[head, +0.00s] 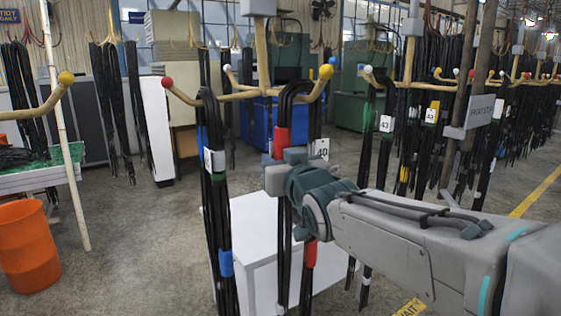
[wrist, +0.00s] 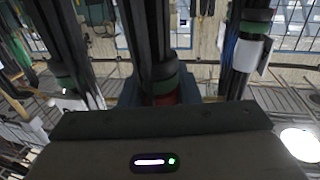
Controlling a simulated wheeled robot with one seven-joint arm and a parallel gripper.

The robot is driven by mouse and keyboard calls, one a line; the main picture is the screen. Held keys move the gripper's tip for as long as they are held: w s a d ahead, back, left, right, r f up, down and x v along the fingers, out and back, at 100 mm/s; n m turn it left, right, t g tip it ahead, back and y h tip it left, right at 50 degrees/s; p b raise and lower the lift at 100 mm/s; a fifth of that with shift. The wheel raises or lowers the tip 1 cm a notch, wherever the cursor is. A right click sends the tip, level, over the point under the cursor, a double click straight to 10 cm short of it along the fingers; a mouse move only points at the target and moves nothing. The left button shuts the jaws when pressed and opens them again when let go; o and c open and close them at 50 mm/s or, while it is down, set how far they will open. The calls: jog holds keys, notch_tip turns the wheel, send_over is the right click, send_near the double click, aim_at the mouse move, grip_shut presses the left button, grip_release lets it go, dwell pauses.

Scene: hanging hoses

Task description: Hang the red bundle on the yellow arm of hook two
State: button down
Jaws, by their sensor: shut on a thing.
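The red bundle (head: 282,141), black hoses with red bands, hangs upright in the middle of the head view. My gripper (head: 291,156) is shut on it just below its upper red band. Its looped top is at the yellow-tipped arm (head: 326,72) of the centre post and appears to straddle it. I cannot tell whether the arm bears its weight. In the wrist view, a bit of red band (wrist: 166,98) shows between the jaws, below dark hoses with a green band. My wrist hides part of the bundle's middle.
A blue-banded bundle (head: 226,263) hangs on the red-tipped arm (head: 168,83) at left. White- and blue-tipped arms are behind. A tag reading 40 (head: 321,149) hangs close right of my gripper. A white box (head: 260,225) stands below.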

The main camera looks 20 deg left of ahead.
jog(key=shift+r, duration=0.2)
jog(key=c, duration=1)
grip_release()
jog(key=b+v, duration=0.3)
jog(key=v, duration=1.1)
jog(key=w+d+f+m+g+h, duration=0.15)
jog(key=d+f+h, duration=0.25)
jog(key=d+f, duration=0.4)
jog(key=d+f+m+g+h, duration=0.35)
jog(key=d+f, duration=0.35)
jog(key=f, duration=0.4)
jog(key=s+d+f+m+g+h, duration=0.2)
jog(key=s+d+f+g, duration=0.4)
jog(key=s+d+f, duration=0.3)
notch_tip(320, 180, down, 3)
jog(key=s+h, duration=0.1)
jog(key=s, duration=0.1)
jog(key=shift+s+f+m, duration=0.2)
jog(key=shift+s+m, duration=0.1)
jog(key=shift+s, duration=0.1)
jog(key=shift+a, duration=0.1)
